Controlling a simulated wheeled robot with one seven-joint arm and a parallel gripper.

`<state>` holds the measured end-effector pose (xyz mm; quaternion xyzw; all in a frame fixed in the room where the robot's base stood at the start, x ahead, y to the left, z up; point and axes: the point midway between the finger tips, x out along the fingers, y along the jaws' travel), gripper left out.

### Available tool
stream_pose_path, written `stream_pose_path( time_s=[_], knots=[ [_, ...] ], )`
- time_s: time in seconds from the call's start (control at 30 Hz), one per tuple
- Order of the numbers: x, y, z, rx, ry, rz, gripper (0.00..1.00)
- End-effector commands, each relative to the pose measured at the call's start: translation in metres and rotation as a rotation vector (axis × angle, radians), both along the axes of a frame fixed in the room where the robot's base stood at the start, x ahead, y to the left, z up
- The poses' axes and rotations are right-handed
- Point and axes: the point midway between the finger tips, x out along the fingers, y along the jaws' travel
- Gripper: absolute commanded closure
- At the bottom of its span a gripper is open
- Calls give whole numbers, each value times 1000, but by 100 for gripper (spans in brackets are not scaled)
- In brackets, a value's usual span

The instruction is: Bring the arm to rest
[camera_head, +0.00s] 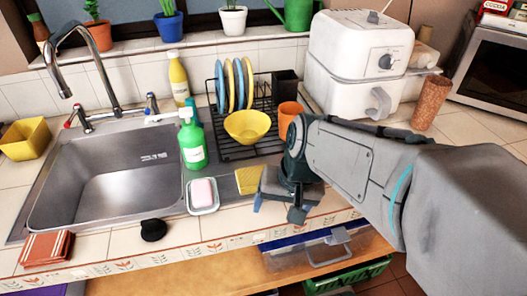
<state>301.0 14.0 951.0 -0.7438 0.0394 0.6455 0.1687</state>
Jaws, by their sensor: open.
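My arm reaches in from the right side of the head view, bent down at its wrist. My gripper (278,207) is open, pointing down at the counter's front edge, right of the sink. Nothing shows between its fingers. A yellow sponge (246,180) lies just left of the gripper, partly hidden behind it. I cannot tell whether the fingers touch the sponge or the counter.
The steel sink (100,195) is at left. A soap dish (202,205), a green bottle (192,145) and a dish rack (262,95) with a yellow bowl (248,125) stand near the gripper. A white air fryer (350,95) is behind my arm.

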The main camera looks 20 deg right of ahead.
Motion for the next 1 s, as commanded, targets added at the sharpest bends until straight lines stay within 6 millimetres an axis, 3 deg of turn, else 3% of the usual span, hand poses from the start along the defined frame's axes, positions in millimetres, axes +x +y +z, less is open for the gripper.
stream_pose_path(
  time_s=[0.1,0.2,0.57,0.67,0.9,1.0],
  knots=[
    [-5,-5,4,-130,-43,181,24],
    [-6,-9,7,-187,-60,257,24],
    [-6,-10,9,-206,-64,276,24],
    [-6,-11,17,-207,-68,275,24],
    [-6,-12,61,-215,-93,261,24],
    [-6,-12,63,-215,-94,260,24]
  ],
)
